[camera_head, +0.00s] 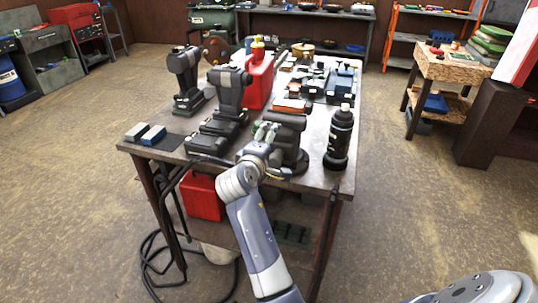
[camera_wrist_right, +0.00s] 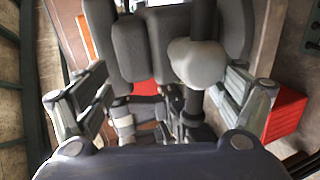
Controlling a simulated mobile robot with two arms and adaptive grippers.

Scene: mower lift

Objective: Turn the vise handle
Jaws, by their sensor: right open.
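The dark grey vise (camera_head: 290,133) is mounted at the front edge of the workbench (camera_head: 335,178). It fills the upper part of the right wrist view (camera_wrist_right: 132,45). The vise handle (camera_wrist_right: 195,62) shows there as a rounded light-grey end beside a dark bar, lying between the spread fingers. My right gripper (camera_head: 266,131) is at the front left of the vise in the head view. In the right wrist view it (camera_wrist_right: 163,85) is open, fingers on either side of the handle. I cannot tell whether a finger touches it. My left gripper is not in view.
A black bottle-like object (camera_head: 340,138) stands right of the vise. Cordless drills (camera_head: 230,92), a red can (camera_head: 260,80) and small boxes (camera_head: 153,134) crowd the bench. A red bin (camera_head: 205,197) and a cable (camera_head: 150,262) are below.

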